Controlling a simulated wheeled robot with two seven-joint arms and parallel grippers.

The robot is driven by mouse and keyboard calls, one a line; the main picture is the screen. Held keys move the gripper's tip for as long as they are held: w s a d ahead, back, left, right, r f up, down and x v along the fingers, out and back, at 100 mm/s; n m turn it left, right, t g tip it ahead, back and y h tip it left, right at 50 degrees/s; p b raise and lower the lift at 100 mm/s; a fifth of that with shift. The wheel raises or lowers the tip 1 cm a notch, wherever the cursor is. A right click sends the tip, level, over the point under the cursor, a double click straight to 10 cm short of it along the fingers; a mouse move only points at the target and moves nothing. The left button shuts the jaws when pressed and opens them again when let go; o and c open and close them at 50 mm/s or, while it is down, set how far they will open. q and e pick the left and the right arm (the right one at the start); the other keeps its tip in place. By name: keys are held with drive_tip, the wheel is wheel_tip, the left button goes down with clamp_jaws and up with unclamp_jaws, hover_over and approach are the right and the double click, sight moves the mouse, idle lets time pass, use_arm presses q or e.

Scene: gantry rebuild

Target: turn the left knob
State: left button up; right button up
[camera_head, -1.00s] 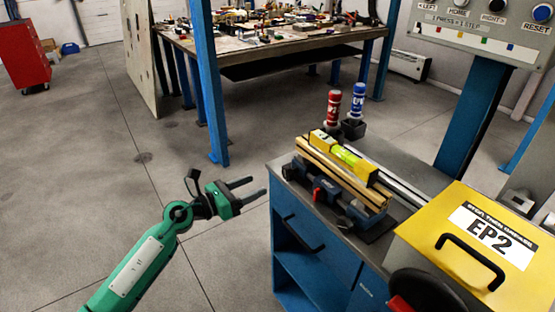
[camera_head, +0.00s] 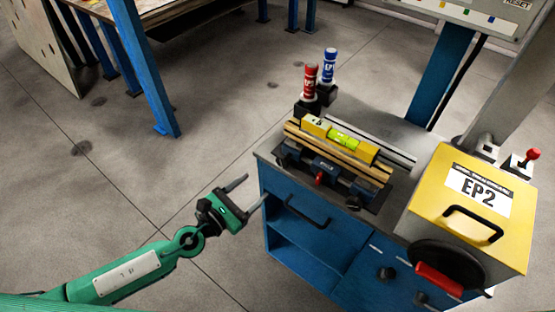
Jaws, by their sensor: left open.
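My right gripper is not in view.
The blue cabinet (camera_head: 310,248) has a drawer handle (camera_head: 307,212) on its front. On top are a vise with a yellow level (camera_head: 340,138), two marker bottles and a yellow EP2 box (camera_head: 510,235). A black handwheel with a red grip (camera_head: 440,280) overhangs above the knobs.

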sight(281, 164)
use_arm(q)
drive_tip(key=p+x, duration=0.2)
drive_tip(key=x, duration=0.9)
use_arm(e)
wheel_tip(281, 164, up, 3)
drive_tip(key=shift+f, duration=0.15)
use_arm(q)
drive_tip(key=shift+c, duration=0.5)
drive_tip(key=c, duration=0.9)
drive_tip(key=shift+o, duration=0.2)
drive_tip(key=shift+f+n+b, duration=0.2)
drive_tip(key=shift+n+b, duration=0.95)
drive_tip(key=shift+n, duration=0.15)
drive_tip(key=shift+n+b, duration=0.5)
drive_tip(key=shift+n, duration=0.6)
drive_tip(key=shift+r+n+t+b, duration=0.15)
drive_tip(key=shift+n+t+b, duration=0.2)
drive_tip(key=shift+n, duration=0.75)
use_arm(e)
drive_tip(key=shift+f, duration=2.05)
use_arm(q)
drive_tip(key=o, duration=1)
drive_tip(key=shift+c, duration=0.2)
